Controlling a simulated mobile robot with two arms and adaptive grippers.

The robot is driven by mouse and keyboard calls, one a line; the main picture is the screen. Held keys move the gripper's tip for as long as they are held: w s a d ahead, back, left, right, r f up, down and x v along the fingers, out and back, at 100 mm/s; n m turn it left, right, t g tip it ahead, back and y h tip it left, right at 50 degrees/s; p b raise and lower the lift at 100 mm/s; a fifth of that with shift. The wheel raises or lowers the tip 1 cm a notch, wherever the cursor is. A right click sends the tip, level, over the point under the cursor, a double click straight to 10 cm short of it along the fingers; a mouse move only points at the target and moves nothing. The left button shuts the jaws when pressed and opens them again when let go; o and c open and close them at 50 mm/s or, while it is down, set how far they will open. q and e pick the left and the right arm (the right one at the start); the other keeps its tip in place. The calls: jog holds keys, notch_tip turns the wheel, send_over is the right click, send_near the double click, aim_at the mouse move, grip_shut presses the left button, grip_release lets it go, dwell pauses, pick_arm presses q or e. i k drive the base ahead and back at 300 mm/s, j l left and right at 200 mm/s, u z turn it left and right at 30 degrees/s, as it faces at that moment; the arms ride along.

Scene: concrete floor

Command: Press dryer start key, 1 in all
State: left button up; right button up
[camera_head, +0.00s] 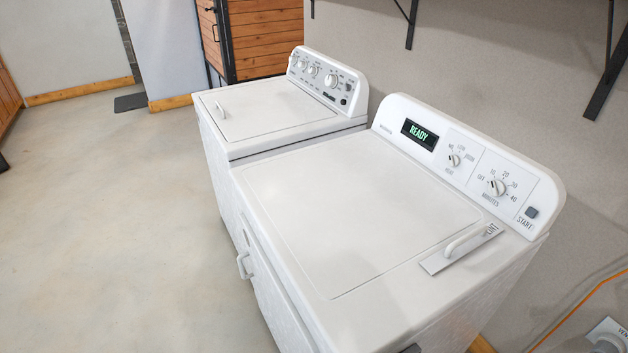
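The dryer (360,220) is the nearer white machine, in the middle and right of the head view. Its raised back panel has a dark display (419,134) that reads READY in green. Beside the display are a heat knob (454,160) and a minutes knob (496,187). Neither of my grippers is in the view.
A white washer (270,108) stands left of the dryer. A handled lint cover (462,248) is on the dryer's top right. A door handle (243,265) juts from its front. Concrete floor (110,220) lies open at left. An orange line and vent are at lower right.

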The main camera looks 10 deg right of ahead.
aim_at(531, 212)
jog(key=l+z, duration=0.1)
jog(key=z, duration=1.7)
jog(key=k+l, duration=0.05)
